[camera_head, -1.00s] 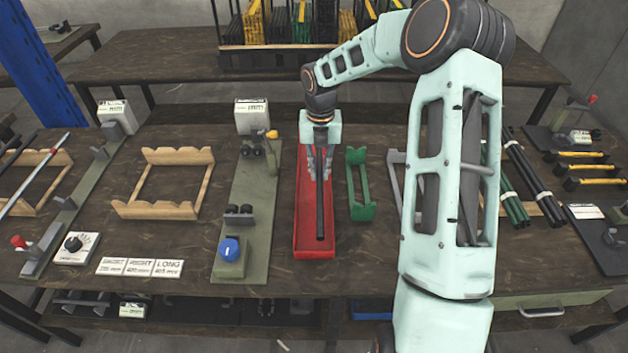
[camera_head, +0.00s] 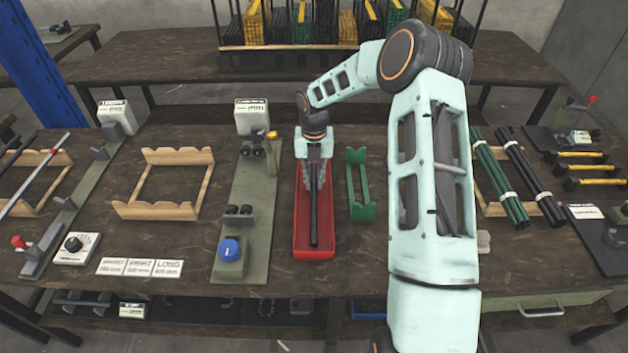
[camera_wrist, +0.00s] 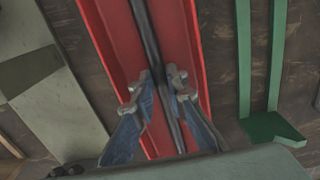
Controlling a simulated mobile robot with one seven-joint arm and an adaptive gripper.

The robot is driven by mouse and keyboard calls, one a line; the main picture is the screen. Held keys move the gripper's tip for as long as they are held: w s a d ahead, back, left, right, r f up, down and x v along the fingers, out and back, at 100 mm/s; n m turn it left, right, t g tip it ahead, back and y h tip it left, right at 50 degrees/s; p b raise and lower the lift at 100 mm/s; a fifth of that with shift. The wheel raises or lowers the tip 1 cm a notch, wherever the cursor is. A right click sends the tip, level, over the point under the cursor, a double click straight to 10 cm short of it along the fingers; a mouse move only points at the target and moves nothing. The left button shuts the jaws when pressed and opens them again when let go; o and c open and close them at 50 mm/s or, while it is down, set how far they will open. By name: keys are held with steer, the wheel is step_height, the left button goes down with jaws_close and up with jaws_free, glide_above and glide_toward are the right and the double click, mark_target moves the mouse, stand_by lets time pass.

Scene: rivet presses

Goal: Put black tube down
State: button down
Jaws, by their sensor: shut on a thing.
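The black tube (camera_head: 315,222) is in line with the long red tray (camera_head: 300,247) in the head view. My gripper (camera_head: 315,180) is over the tray and shut on the tube. In the wrist view, the two fingers of my gripper (camera_wrist: 158,85) lie on either side of the black tube (camera_wrist: 147,40), with the red tray (camera_wrist: 108,38) below. I cannot tell whether the tube touches the tray floor. The tube's far end is hidden by my gripper in the head view.
A green rack (camera_head: 361,185) stands close right of the tray. A press base with a blue knob (camera_head: 229,250) stands close left. A wooden rack (camera_head: 163,184) is farther left. Bundled green tubes (camera_head: 498,178) and black tubes (camera_head: 532,178) lie at the right.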

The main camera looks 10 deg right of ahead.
mark_target(314, 184)
steer(key=c, duration=1.9)
jaws_free()
step_height(314, 184, up, 12)
steer(key=shift+r, duration=0.15)
